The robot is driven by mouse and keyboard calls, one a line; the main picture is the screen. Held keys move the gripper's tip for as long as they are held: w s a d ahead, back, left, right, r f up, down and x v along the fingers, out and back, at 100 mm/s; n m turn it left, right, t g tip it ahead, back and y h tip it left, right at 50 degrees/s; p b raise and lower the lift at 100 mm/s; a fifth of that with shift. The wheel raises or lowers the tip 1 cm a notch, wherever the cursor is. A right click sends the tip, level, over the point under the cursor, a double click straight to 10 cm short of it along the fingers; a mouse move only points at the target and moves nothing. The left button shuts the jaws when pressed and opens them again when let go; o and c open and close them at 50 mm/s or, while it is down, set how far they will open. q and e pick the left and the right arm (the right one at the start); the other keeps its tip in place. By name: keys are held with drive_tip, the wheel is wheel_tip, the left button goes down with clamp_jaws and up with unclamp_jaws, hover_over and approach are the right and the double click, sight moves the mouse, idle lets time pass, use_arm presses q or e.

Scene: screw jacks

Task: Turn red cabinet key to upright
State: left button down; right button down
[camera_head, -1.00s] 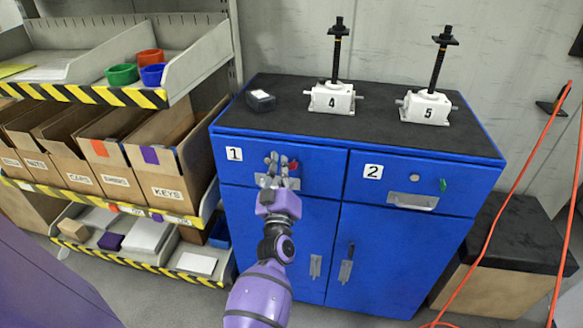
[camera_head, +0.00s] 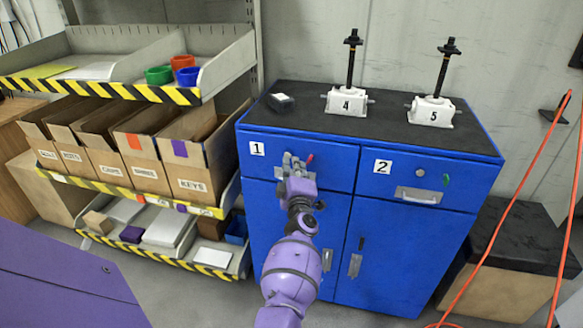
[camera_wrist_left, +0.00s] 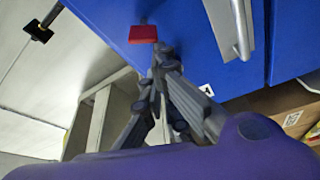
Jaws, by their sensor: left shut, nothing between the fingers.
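The red key (camera_head: 309,159) is in the top left drawer of the blue cabinet (camera_head: 340,215), marked 1. In the head view only a small part of it shows, just right of my gripper, leaning up to the right. In the left wrist view the red key (camera_wrist_left: 143,33) is a flat red tab at the blue front. My left gripper (camera_head: 290,160) is in front of this drawer. Its fingertips (camera_wrist_left: 163,50) are shut and empty, close beside the key; I cannot tell whether they touch it. My right gripper is not in view.
Two white screw jacks, 4 (camera_head: 346,101) and 5 (camera_head: 432,110), stand on the cabinet. A shelf with boxes (camera_head: 190,180) is at left. Orange cables (camera_head: 515,200) hang at right.

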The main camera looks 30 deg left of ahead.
use_arm(q)
drive_tip(key=shift+w, duration=0.3)
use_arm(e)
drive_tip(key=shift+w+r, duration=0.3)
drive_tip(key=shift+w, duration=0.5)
use_arm(q)
drive_tip(key=shift+f, duration=0.1)
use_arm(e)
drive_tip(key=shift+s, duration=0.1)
use_arm(q)
drive_tip(key=shift+s+f, duration=0.1)
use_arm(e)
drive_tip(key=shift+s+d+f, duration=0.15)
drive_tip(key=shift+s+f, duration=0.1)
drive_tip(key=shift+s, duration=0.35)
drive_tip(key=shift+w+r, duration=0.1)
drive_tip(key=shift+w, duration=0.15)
use_arm(q)
drive_tip(key=shift+a, duration=0.1)
